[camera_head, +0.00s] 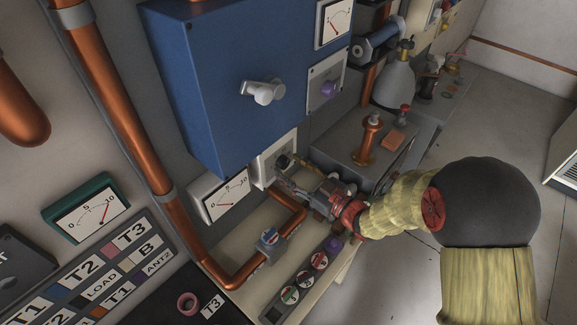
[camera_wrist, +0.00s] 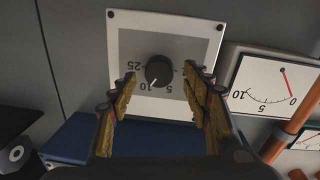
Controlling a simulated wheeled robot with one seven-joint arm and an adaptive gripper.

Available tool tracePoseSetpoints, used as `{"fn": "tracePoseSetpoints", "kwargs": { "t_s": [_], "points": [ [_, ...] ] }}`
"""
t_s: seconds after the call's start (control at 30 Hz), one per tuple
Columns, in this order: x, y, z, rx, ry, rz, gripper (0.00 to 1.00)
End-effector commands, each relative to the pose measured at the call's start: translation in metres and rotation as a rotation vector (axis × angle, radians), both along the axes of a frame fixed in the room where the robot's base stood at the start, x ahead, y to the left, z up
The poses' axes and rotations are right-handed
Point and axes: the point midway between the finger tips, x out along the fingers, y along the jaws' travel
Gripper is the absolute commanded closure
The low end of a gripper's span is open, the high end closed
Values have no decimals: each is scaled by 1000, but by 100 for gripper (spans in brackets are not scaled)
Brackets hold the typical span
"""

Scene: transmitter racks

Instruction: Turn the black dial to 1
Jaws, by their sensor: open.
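The black dial (camera_wrist: 158,71) is a round knob on a white and grey square plate (camera_wrist: 122,40), upside down in the wrist view. Its white mark points down and left in that picture, close to the printed 10; 5 and 25 can also be read. In the head view the dial (camera_head: 283,160) shows small under the blue cabinet, partly hidden by my gripper. My gripper (camera_wrist: 159,72) is open, with one finger on each side of the dial. I see gaps between the fingertips and the knob in the wrist view, and cannot tell contact or depth.
A white meter (camera_wrist: 268,90) is beside the dial plate. The blue cabinet (camera_head: 215,85) with a grey handle (camera_head: 263,91) overhangs it. A copper pipe (camera_head: 290,208) and a grey box (camera_head: 345,140) with a copper fitting flank my arm.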

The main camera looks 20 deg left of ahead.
Motion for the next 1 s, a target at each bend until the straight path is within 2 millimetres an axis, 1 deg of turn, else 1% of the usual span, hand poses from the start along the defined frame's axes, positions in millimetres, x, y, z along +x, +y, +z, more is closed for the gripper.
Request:
{"fn": "tracePoseSetpoints", "kwargs": {
  "t_s": [0.03,0.17,0.43,1.0],
  "points": [
    [1,5,-1,-1,0,1,51],
    [4,12,-1,0,1,-1,51],
    [5,13,0,0,1,-1,51],
    [5,13,0,-1,0,-2,83]
  ]
}}
